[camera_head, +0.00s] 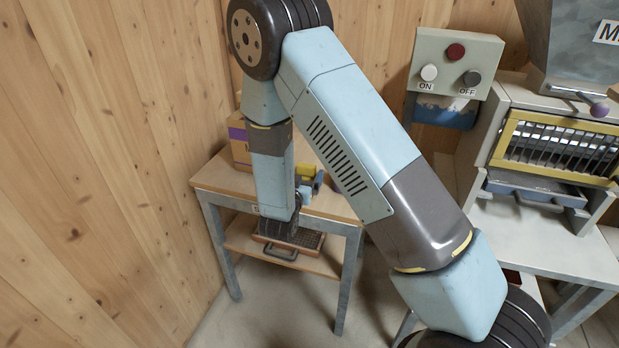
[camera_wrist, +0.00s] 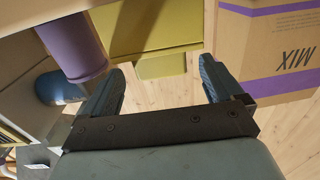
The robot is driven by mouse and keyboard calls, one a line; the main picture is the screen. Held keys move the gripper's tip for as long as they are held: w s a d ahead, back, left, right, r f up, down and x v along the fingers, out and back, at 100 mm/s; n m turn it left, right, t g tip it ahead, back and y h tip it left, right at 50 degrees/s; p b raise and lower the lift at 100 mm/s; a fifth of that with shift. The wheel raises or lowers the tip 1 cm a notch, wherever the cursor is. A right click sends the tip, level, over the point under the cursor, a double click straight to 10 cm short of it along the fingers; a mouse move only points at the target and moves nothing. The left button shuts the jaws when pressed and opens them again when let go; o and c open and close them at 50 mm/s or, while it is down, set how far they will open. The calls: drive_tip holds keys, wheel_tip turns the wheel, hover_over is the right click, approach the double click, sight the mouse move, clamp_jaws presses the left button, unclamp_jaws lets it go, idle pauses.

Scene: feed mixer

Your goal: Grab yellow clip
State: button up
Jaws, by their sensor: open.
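The yellow clip (camera_wrist: 150,28) shows as a blocky yellow shape at the top middle of the wrist view, with a smaller yellow face (camera_wrist: 160,65) below it. A small yellow patch (camera_head: 306,172) also shows beside my arm in the head view, above the small table. My gripper (camera_wrist: 162,66) is open, with its two blue fingers spread and nothing clearly held between them. The lower yellow face appears between the fingertips in the picture; I cannot tell whether it lies within their reach. In the head view my arm hides much of this spot.
A cardboard box with purple bands (camera_wrist: 265,55) stands right of my fingers; a purple cylinder (camera_wrist: 72,38) is close on the left. The small table (camera_head: 335,205) has a tray with a handle (camera_head: 285,248) on its lower shelf. The control box (camera_head: 452,65) and mixer (camera_head: 555,150) stand right.

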drive_tip(key=shift+x, duration=1.35)
drive_tip(key=c, duration=1)
